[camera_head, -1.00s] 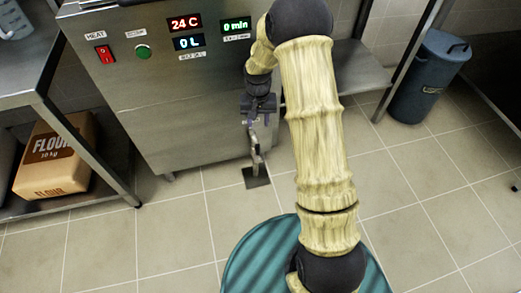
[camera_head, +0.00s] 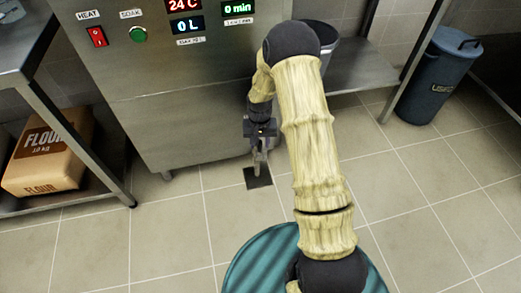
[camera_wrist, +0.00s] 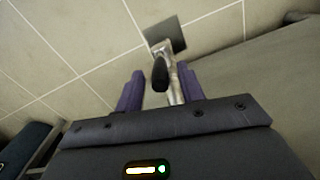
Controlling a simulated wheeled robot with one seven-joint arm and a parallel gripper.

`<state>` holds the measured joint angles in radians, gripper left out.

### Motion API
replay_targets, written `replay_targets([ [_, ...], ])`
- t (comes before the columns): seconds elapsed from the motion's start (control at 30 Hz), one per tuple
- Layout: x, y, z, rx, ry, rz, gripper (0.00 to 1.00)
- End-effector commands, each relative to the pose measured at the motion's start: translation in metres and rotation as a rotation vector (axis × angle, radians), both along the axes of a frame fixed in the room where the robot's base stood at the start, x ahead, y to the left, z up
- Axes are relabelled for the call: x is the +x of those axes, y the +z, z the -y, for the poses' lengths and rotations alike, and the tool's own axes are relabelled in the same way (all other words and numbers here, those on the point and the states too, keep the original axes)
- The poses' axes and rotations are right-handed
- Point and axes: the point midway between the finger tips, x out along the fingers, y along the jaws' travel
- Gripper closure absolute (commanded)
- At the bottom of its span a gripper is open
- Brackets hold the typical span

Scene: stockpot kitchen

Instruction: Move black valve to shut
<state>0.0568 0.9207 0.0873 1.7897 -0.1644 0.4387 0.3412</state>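The black valve handle (camera_wrist: 160,75) is a short dark lever on a metal pipe (camera_wrist: 174,85) below the steel machine. In the wrist view it shows between my gripper's two purple fingers (camera_wrist: 160,88), which are apart. I see no finger clearly touching it. In the head view my gripper (camera_head: 261,138) points down in front of the machine's lower right edge and hides the valve handle. The lower pipe (camera_head: 261,164) shows beneath it, above a dark square floor plate (camera_head: 258,178).
The steel machine (camera_head: 180,125) has red and green buttons and displays reading 24 C, 0 L and 0 min. A shelf with a flour bag (camera_head: 48,158) stands left. A blue bin (camera_head: 436,78) stands right. The tiled floor between is clear.

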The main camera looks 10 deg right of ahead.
Motion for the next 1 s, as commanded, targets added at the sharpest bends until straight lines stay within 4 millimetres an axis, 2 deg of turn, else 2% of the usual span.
replay_targets([
  [0.03, 0.0, -0.012, -0.001, 0.0, 0.001, 0.0, 0.62],
  [0.17, 0.0, -0.023, -0.001, 0.0, 0.0, -0.001, 0.62],
  [0.5, 0.0, -0.024, -0.003, 0.0, 0.005, 0.0, 0.62],
  [0.7, 0.0, -0.024, -0.001, 0.001, 0.0, 0.001, 1.0],
  [1.0, 0.001, -0.024, 0.003, -0.003, -0.005, 0.001, 1.0],
])
